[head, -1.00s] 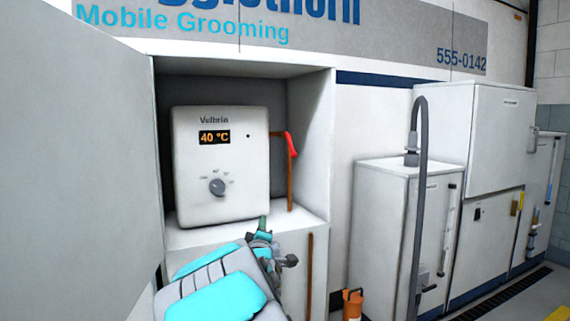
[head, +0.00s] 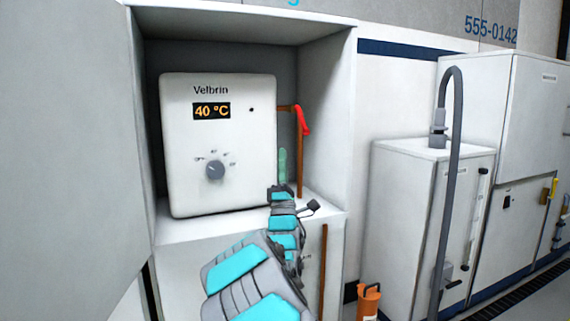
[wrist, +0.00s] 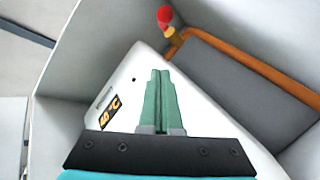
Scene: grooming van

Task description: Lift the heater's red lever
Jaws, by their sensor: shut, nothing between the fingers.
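The heater (head: 222,140) is a white box with a dial and a display reading 40 °C, inside an open compartment. Its red lever (head: 303,120) sits on the copper pipe to the right of the heater and hangs downward. In the wrist view the red lever (wrist: 165,15) shows at the top, beyond my fingertips, beside a brass fitting. My gripper (head: 282,166) has green fingers, shut and empty, in front of the heater's lower right side, below and left of the lever. In the wrist view my gripper (wrist: 160,75) points toward the lever, apart from it.
The compartment's right wall (head: 328,120) stands close to the lever. An open door (head: 70,150) fills the left. A white cabinet (head: 410,220) with a grey hose and an orange object (head: 369,301) are to the right.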

